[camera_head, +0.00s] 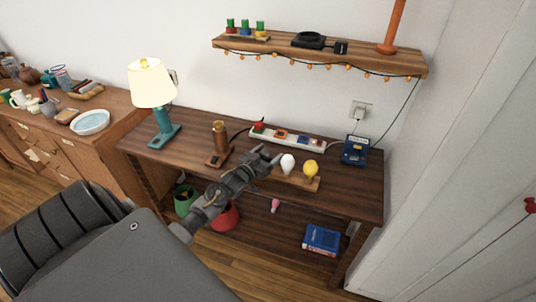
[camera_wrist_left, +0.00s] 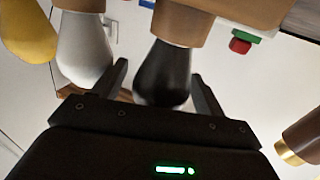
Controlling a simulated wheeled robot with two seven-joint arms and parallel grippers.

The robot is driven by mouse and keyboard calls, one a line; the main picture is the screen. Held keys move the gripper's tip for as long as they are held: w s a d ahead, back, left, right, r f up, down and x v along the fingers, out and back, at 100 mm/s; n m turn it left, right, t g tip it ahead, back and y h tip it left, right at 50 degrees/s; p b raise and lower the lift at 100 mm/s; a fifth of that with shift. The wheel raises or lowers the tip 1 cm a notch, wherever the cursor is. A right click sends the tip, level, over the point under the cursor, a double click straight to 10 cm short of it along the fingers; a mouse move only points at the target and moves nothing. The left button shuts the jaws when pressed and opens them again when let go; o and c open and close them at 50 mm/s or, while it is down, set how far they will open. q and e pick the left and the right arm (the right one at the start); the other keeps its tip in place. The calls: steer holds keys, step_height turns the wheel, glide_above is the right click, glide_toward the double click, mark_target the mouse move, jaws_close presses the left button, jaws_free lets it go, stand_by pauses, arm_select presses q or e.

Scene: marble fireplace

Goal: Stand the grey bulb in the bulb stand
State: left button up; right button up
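The wooden bulb stand (camera_head: 283,178) is on the table and holds a white bulb (camera_head: 288,163) and a yellow bulb (camera_head: 310,168). In the left wrist view, which looks upside down, a dark grey bulb (camera_wrist_left: 165,72) has its neck at a brown wooden socket (camera_wrist_left: 184,22), in line with the white bulb (camera_wrist_left: 84,48) and yellow bulb (camera_wrist_left: 28,30). My left gripper (camera_head: 266,157) is at the stand's left end. Its fingers are either side of the dark bulb, with small gaps showing. The head view hides this bulb behind the gripper. My right gripper is not in view.
A wooden lamp holder (camera_head: 220,140) and a teal lamp (camera_head: 163,125) stand left of my gripper. A power strip (camera_head: 287,136) lies behind the stand, and a blue box (camera_head: 355,150) is at right. A pink bulb (camera_head: 275,204) is lower down. A shelf (camera_head: 380,62) hangs above.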

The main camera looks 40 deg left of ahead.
arm_select(q)
steer(key=shift+s+f, duration=0.1)
steer(key=shift+s, duration=0.4)
steer(key=s+b, duration=0.1)
steer(key=s, duration=0.8)
steer(key=shift+s+d+b, duration=0.1)
steer(key=shift+s+b, duration=0.25)
steer(key=shift+s, duration=0.05)
